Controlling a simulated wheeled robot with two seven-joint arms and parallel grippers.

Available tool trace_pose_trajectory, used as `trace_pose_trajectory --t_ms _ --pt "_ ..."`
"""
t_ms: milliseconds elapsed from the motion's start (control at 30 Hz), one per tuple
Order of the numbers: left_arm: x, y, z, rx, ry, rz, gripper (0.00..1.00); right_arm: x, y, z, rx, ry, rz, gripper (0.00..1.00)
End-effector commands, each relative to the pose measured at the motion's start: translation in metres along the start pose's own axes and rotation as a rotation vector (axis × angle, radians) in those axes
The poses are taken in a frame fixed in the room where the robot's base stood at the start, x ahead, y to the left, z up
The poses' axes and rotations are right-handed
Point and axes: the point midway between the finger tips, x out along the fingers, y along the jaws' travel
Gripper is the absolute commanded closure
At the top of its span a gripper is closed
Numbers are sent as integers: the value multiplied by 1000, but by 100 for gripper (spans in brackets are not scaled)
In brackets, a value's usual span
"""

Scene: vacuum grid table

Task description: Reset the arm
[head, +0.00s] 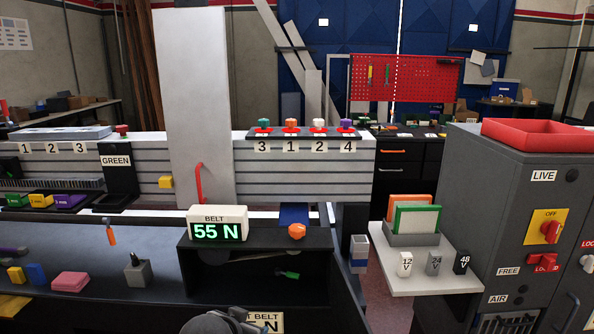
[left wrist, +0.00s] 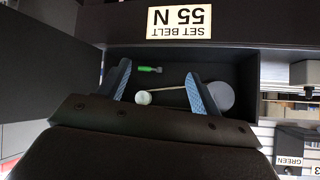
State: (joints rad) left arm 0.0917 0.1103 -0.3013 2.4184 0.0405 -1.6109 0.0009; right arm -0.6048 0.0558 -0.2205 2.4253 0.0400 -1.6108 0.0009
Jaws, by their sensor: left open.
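My left gripper (left wrist: 160,84) shows in the left wrist view with its two blue-grey padded fingers spread wide apart. Nothing is held between the fingers. Beyond them is a dark open compartment (left wrist: 230,62). In it lie a small green-handled tool (left wrist: 150,69), a pale round knob (left wrist: 143,97) and a grey disc (left wrist: 218,96) with a thin rod. In the head view a dark grey rounded part of my own arm shows at the bottom edge, and the fingers are not visible there. My right gripper is in neither view.
A display (head: 217,231) reading 55 N and an orange knob (head: 297,231) sit on the dark cabinet top. A white shelf (head: 425,274) with small blocks marked 12 V, 24 V and 48 V juts out at right. A grey cabinet (head: 505,200) carries a red tray (head: 540,134).

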Motion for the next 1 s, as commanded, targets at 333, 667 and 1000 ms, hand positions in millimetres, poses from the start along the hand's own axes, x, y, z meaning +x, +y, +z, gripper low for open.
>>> trace_pose_trajectory --t_ms 333,667,1000 --pt "1 13 121 -99 -202 34 36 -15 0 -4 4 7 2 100" --pt "-18 44 237 -166 -407 76 36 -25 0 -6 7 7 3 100" --pt "-57 85 336 -206 -592 128 36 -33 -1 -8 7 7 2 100"
